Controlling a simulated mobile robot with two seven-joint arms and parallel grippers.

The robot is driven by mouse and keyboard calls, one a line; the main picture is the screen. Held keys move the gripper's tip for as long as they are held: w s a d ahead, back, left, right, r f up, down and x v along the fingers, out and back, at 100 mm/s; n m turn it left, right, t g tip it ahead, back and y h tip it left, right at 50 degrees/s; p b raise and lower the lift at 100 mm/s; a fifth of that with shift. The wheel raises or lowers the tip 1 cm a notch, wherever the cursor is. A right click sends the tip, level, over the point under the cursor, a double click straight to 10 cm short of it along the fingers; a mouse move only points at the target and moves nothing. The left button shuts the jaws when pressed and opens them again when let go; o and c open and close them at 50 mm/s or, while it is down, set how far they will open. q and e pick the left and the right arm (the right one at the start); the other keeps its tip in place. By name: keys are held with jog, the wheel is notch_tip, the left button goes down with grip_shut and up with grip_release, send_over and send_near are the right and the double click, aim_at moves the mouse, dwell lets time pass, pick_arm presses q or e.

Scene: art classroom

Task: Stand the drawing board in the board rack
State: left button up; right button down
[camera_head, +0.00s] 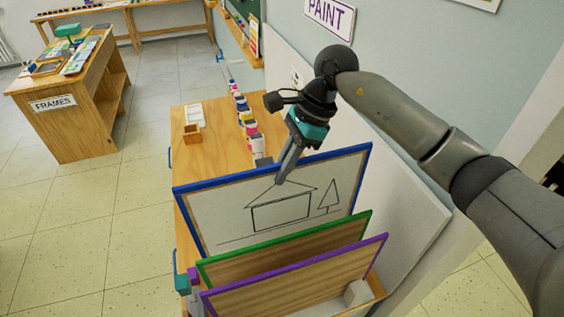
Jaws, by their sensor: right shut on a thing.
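The drawing board (230,215) has a blue frame and a white face with a line drawing of a house and tree. It is upright, leaning slightly, at the near end of the wooden table. My right gripper (281,177) is shut on its upper edge near the middle, reaching down from above. The board rack (330,304) shows only in part at the bottom, as a pale base under the boards. A green-framed board (285,252) and a purple-framed board (300,282) stand in front. They hide the drawing board's lower edge, so I cannot tell whether it touches the rack.
Paint bottles (248,125) stand in a row along the table (185,113), beside a small wooden box (192,134). A wall with a PAINT sign (329,14) is close on the right. A FRAMES table (75,122) stands back left, with open floor (55,210) between.

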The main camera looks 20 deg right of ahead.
aim_at(282, 193)
jog(key=shift+f+b, duration=1.8)
jog(key=shift+f, duration=1.85)
notch_tip(282, 193, down, 7)
jog(key=b, duration=0.7)
jog(key=shift+f, duration=0.1)
jog(key=shift+c, duration=2.4)
grip_release()
jog(key=shift+f, duration=0.1)
jog(key=shift+r, duration=0.2)
jog(key=shift+r+p, duration=2)
jog(key=shift+r, duration=1.6)
